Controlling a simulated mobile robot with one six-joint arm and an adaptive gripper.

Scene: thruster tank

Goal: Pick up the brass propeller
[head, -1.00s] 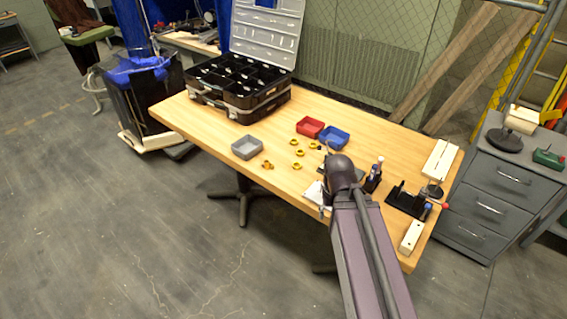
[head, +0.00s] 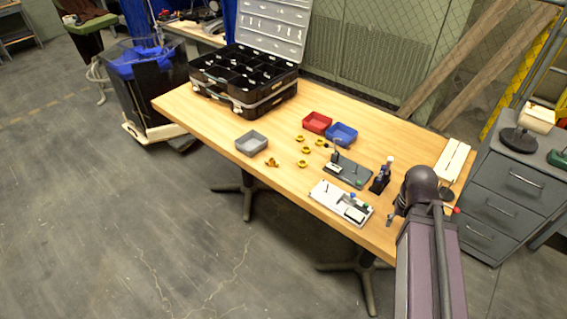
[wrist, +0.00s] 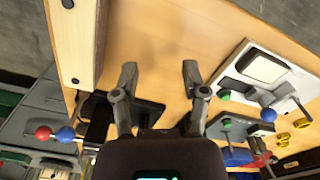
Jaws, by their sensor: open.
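A small brass-coloured piece with a lobed outline, which looks like the brass propeller (head: 271,162), lies on the wooden table just right of the grey tray. Several rounder yellow pieces (head: 302,163) lie to its right. My gripper (head: 391,217) is at the table's right front part, well to the right of the brass piece. In the wrist view my gripper (wrist: 159,76) has its two fingers apart, with only bare table between them. Yellow pieces (wrist: 300,123) show at the right edge there; I cannot tell whether the propeller is among them.
The table (head: 225,112) also carries a grey tray (head: 251,143), red bin (head: 317,122), blue bin (head: 341,133) and open black case (head: 245,80). A dark fixture (head: 347,170) and white fixture (head: 341,203) stand between my gripper and the brass piece. The table's left front is clear.

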